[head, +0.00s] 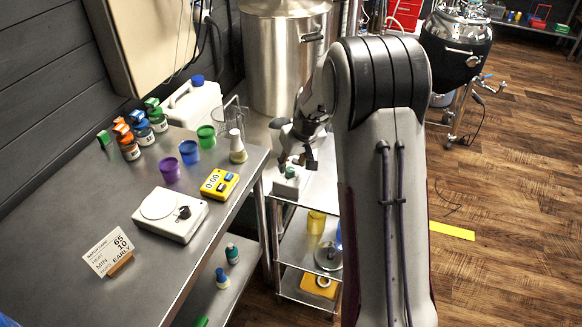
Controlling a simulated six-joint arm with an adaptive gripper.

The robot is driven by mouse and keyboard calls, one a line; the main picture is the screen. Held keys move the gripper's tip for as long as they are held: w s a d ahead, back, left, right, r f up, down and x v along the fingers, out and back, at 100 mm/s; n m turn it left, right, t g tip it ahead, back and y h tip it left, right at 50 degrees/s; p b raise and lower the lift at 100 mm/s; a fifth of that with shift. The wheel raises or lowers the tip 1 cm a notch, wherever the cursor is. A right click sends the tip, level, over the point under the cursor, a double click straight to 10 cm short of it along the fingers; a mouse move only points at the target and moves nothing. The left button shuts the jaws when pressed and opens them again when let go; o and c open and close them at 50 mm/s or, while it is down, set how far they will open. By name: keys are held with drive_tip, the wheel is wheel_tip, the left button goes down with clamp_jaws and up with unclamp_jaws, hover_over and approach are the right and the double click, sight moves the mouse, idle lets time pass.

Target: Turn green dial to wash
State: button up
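A small white block with a green top (289,174) stands on the upper shelf of the metal cart, just beyond the steel table's right edge. The green part may be the green dial, but it is too small to read any marks or its setting. My gripper (297,162) is just above it, pointing down, with its fingers spread apart. I cannot tell whether the fingers touch the green part. My arm covers the area to the right of it.
A large steel kettle (275,65) stands behind the gripper.

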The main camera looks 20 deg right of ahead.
sight(290, 169)
drive_tip(key=shift+x, duration=1.6)
clamp_jaws()
